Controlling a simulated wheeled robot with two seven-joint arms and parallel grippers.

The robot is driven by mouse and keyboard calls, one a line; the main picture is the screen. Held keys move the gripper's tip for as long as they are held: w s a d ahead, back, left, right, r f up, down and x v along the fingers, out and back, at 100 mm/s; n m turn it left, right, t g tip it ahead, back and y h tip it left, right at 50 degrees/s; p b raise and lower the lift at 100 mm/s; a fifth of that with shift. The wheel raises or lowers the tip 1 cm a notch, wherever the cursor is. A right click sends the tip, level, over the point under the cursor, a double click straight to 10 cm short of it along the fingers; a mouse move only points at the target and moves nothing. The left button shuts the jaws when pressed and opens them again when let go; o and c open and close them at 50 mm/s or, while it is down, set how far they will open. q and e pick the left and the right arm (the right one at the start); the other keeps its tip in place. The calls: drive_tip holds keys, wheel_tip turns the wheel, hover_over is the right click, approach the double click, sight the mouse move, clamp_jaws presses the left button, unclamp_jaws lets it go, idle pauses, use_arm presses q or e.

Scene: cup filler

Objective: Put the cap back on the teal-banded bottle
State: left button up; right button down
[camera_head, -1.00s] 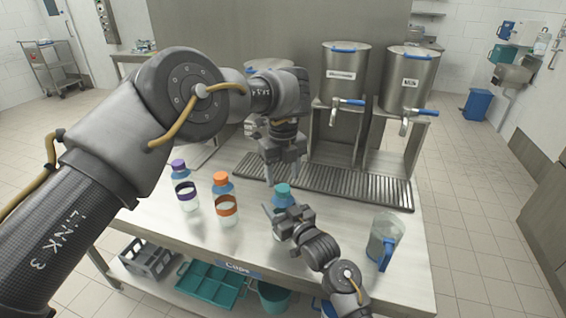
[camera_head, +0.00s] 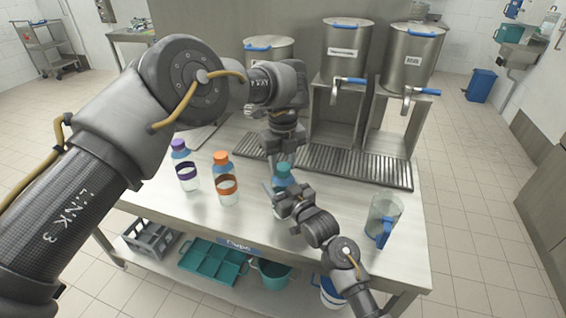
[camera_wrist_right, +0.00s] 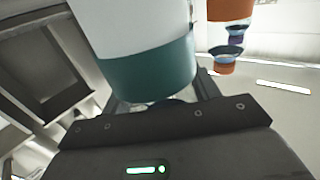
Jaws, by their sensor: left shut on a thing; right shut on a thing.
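The teal-banded bottle (camera_head: 282,203) stands upright on the steel table in the head view, with the teal cap (camera_head: 283,169) at its top. My left gripper (camera_head: 284,163) comes from above and is shut on the cap. Whether the cap is seated on the neck cannot be told. My right gripper (camera_head: 277,196) comes from the front and is shut on the bottle's body, partly hiding it. In the right wrist view the bottle's teal band (camera_wrist_right: 150,72) sits between the fingers; the cap is out of that view.
An orange-capped bottle (camera_head: 226,185) and a purple-capped bottle (camera_head: 184,170) stand to the left. A clear jug with a blue handle (camera_head: 384,220) stands to the right. Steel dispensers (camera_head: 346,48) and a drip grate (camera_head: 350,165) are behind. Teal trays (camera_head: 212,262) lie on the lower shelf.

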use_arm(q)
drive_tip(key=shift+c, duration=0.3)
drive_tip(key=o, duration=1.2)
drive_tip(key=shift+c, duration=0.2)
wheel_tip(320, 180, up, 8)
drive_tip(key=shift+f, duration=0.2)
use_arm(e)
drive_tip(key=shift+c, duration=1.5)
unclamp_jaws()
